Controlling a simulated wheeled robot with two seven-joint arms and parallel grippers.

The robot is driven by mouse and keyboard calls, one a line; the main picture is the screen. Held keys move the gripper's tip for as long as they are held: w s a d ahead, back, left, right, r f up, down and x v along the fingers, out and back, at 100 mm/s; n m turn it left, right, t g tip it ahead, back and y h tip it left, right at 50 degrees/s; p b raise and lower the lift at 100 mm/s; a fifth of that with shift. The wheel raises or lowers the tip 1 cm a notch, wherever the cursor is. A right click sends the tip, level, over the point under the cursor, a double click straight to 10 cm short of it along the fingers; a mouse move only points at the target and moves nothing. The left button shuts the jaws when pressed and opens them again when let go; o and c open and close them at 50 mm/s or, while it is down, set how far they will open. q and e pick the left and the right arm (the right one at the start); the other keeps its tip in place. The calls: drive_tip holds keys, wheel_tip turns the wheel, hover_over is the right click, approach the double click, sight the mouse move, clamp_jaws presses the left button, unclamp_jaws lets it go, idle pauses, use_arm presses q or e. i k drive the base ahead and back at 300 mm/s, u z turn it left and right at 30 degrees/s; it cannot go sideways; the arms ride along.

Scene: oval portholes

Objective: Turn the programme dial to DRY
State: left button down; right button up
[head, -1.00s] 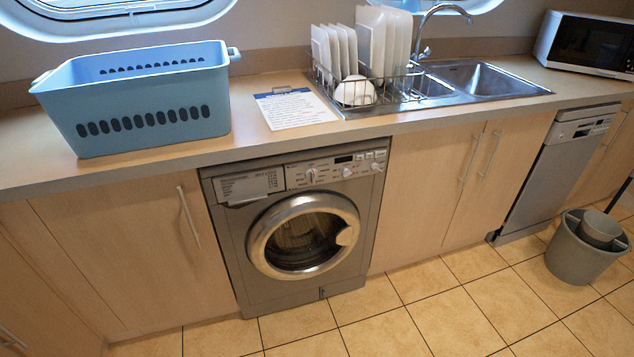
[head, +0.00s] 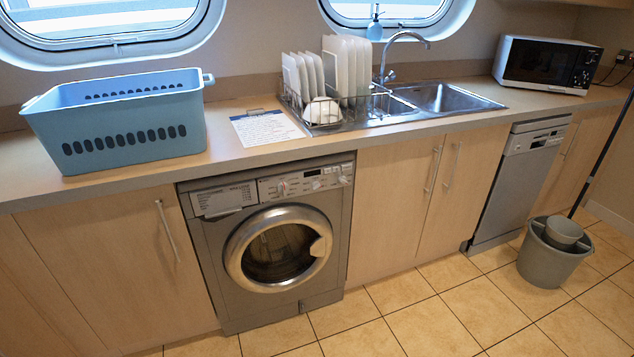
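A grey washing machine (head: 208,262) is built in under the worktop, left of centre in the head view. Its round door (head: 278,248) looks shut. The control panel (head: 305,182) runs along its top right, with knobs and a small dark display. The larger knob at the panel's left, which looks like the programme dial (head: 283,187), is too small for me to read its setting. A label drawer front (head: 222,199) is at the panel's far left. Neither of my grippers shows in the view.
On the worktop (head: 240,165) stand a blue basket (head: 120,125), a clipboard sheet (head: 266,128), a dish rack with plates (head: 320,85), a sink (head: 440,97) and a microwave (head: 549,62). A grey bucket (head: 545,262) stands on the floor at right. The tiled floor before the machine is clear.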

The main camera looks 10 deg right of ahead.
sight(283, 188)
drive_tip(key=u, duration=0.05)
drive_tip(key=i, duration=0.9)
drive_tip(key=u, duration=0.65)
